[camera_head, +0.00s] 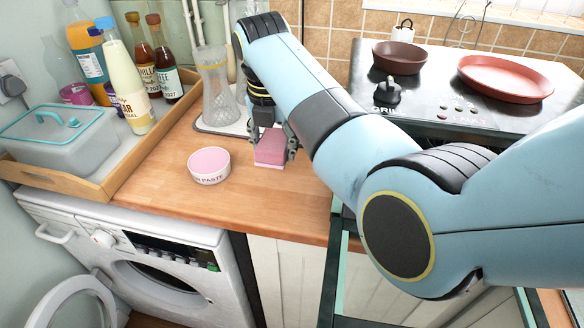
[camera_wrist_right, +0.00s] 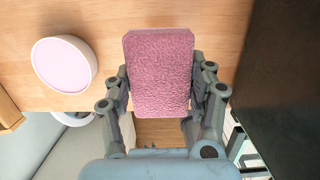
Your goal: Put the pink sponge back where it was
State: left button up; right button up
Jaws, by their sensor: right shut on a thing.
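The pink sponge (camera_head: 270,147) is at the wooden counter, right of a small round pink tub. My right gripper (camera_head: 270,140) comes down over it and is shut on it, with a finger on each side. In the right wrist view the sponge (camera_wrist_right: 159,72) fills the space between the fingers of my right gripper (camera_wrist_right: 165,90). I cannot tell whether the sponge's underside touches the counter. My left gripper is not in view.
The pink tub (camera_head: 209,165) stands close left of the sponge. A glass vase (camera_head: 217,90) stands on a pale tray behind. The black hob (camera_head: 440,95) with two pans is at the right. A wooden tray (camera_head: 95,185) with bottles is at the left. Counter in front is clear.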

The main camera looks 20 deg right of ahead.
aim_at(276, 178)
notch_tip(276, 178, down, 6)
jog(key=shift+f, duration=0.55)
jog(key=shift+f, duration=0.1)
jog(key=o, duration=1)
jog(key=shift+o, duration=0.2)
jog(key=shift+r, duration=0.3)
jog(key=r+p, duration=0.2)
jog(key=p, duration=0.1)
jog(key=r+p, duration=0.2)
jog(key=p, duration=0.1)
jog(key=s+r+p, duration=0.1)
jog(key=r+p, duration=0.2)
jog(key=shift+a+r, duration=0.1)
jog(key=shift+a, duration=0.3)
